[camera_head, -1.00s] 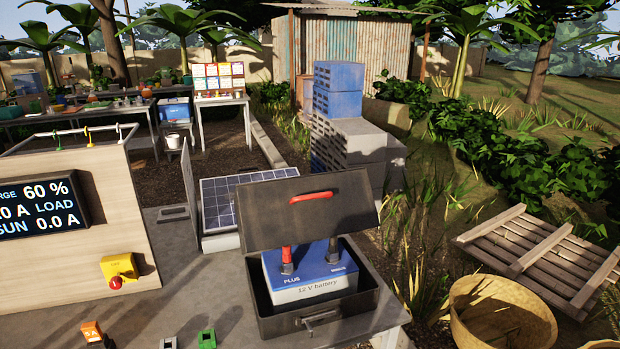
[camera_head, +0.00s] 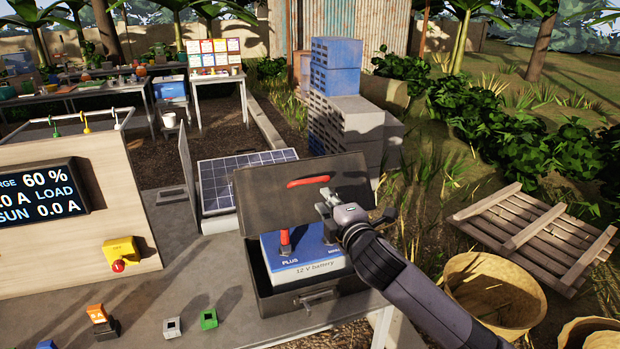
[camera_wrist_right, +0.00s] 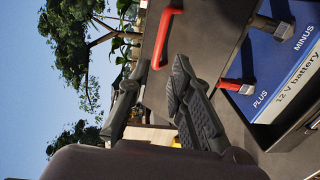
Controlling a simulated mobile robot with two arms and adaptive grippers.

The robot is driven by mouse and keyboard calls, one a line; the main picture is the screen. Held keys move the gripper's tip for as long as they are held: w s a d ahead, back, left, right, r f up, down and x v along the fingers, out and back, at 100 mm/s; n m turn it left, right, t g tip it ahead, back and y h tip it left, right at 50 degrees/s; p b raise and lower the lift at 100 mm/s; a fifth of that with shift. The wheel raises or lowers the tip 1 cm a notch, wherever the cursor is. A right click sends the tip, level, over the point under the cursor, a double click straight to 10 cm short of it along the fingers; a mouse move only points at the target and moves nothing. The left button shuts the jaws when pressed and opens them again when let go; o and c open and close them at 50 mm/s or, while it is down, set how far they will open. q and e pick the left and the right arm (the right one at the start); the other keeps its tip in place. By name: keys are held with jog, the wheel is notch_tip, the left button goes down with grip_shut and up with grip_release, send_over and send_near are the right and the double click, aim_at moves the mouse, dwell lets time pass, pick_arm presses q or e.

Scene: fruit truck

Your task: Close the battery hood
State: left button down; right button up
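The battery hood (camera_head: 262,200) is a dark grey lid standing open and upright behind the battery box (camera_head: 283,303), with a red handle (camera_head: 308,182) near its top edge. My right gripper (camera_head: 325,201) is in front of the hood, just below and right of the handle. In the wrist view the fingers (camera_wrist_right: 160,78) are apart, with the handle (camera_wrist_right: 166,38) beyond them. I cannot tell whether they touch the hood. My left gripper is not in view.
Left of the box stand a wooden panel (camera_head: 65,250) with a display and a yellow switch box (camera_head: 121,251). Small coloured blocks lie on the table front, including a green one (camera_head: 208,318). A solar panel (camera_head: 235,180) is behind. A basket (camera_head: 490,295) stands at the right.

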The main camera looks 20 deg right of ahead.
aim_at(311, 182)
jog(key=w+p, duration=0.1)
jog(key=w, duration=0.7)
jog(key=w+f+p, duration=0.1)
jog(key=w, duration=0.3)
jog(key=shift+w+a+f+p, duration=0.1)
jog(key=shift+w+a+p, duration=0.15)
jog(key=shift+p, duration=0.1)
jog(key=shift+c, duration=0.2)
grip_shut()
